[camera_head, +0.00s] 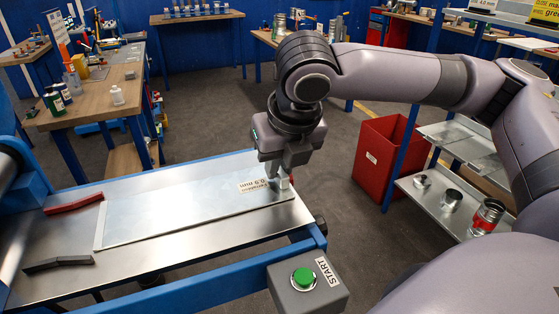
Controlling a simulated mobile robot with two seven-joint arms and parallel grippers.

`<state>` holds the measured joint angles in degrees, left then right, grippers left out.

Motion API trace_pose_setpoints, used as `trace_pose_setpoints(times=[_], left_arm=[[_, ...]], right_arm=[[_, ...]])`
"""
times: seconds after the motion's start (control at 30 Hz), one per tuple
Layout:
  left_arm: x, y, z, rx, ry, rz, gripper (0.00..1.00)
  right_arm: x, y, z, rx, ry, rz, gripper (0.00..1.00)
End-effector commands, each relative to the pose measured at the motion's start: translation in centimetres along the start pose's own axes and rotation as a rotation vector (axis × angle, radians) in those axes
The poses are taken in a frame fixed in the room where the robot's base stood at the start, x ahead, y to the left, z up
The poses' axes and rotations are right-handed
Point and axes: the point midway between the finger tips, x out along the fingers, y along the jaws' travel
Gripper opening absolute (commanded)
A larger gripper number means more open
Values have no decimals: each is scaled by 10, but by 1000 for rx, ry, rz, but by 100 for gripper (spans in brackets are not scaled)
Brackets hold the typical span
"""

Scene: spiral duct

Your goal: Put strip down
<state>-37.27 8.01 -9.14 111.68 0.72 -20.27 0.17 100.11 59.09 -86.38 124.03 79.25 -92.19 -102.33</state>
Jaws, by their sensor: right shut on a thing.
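A flat, light grey metal strip (170,205) lies along the metal top of the blue-framed machine table (140,262). A paper label, partly readable as "0.9 mm", is on its right part. My right gripper (282,178) points down at the strip's right end. Its fingers are shut on that end, close over the tabletop. Whether the strip touches the table along its whole length I cannot tell. My left gripper is not in view.
A box with a green START button (304,277) stands at the front. A red bin (385,160) and a shelf with metal fittings (451,200) are on the right.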

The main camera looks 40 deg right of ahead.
Motion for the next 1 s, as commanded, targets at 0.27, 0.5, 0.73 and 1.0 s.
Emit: trace_pose_setpoints(times=[0.27,0.5,0.73,1.0], left_arm=[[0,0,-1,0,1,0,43],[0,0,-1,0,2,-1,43],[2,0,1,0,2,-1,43],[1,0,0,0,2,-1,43]], right_arm=[[0,0,0,-1,0,0,43],[0,0,0,-1,0,0,43],[-25,1,1,-1,-4,3,43],[-84,1,1,-2,-5,3,43]])
